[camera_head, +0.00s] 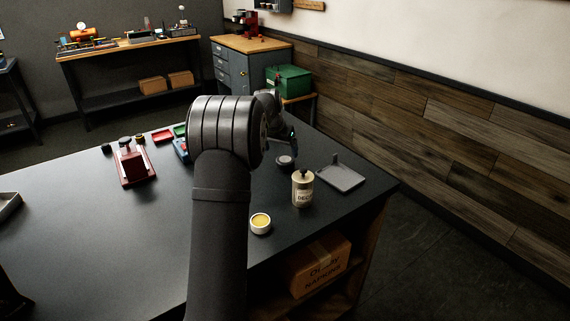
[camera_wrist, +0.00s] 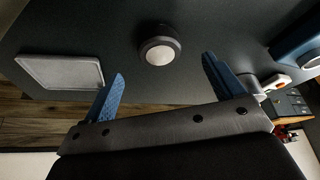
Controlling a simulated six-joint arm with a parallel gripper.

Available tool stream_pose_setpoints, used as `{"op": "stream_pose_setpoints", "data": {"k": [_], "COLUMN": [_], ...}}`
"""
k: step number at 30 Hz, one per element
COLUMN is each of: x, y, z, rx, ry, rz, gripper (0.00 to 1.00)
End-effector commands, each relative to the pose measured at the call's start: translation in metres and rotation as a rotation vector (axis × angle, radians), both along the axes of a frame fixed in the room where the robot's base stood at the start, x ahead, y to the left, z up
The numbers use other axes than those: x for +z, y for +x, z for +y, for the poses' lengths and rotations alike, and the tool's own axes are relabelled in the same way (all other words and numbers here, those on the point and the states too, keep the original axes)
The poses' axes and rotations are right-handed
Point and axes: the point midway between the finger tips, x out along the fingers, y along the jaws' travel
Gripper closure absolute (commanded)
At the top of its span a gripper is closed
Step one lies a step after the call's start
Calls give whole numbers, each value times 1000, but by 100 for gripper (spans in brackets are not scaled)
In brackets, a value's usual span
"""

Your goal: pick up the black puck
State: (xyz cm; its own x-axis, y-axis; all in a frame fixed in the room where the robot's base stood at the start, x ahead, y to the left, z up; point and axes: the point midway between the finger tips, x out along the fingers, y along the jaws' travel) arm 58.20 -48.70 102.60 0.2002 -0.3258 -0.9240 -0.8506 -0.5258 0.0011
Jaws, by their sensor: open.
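The black puck (camera_head: 285,161), a short dark round piece with a pale grey top, sits on the dark table beyond the bottle in the head view. It also shows in the wrist view (camera_wrist: 160,51), apart from the fingers and roughly in line with the gap between them. My gripper (camera_wrist: 163,70) is open and empty, with two blue fingers spread wide. In the head view my arm covers part of the table, and the gripper shows only as a small part just above the puck.
A cream bottle (camera_head: 303,190) stands near the puck. A flat grey tray (camera_head: 341,176) lies to its right. A small white cup with yellow contents (camera_head: 260,223) is nearer. A red device (camera_head: 133,165) stands at left. Bare table lies around the puck.

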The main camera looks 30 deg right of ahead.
Motion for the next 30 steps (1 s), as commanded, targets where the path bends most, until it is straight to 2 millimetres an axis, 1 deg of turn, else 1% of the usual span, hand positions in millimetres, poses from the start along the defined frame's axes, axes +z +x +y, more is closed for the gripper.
{"op": "stream_pose_setpoints", "data": {"k": [1, 3, 11, 20, 22, 27, 28, 30], "x": [-9, -16, -29, -66, -69, -69, -69, -69], "y": [1, 3, 6, 14, 15, 16, 15, 15], "z": [-3, -6, -11, -27, -28, -28, -28, -28], "rx": [0, -1, -2, -2, -3, -1, -2, -2], "ry": [1, 1, 1, 0, -1, -1, -1, -1], "rz": [2, 0, 0, -1, -2, -2, -2, -2], "gripper": [14, 14, 14, 14, 14, 14, 15, 29]}}
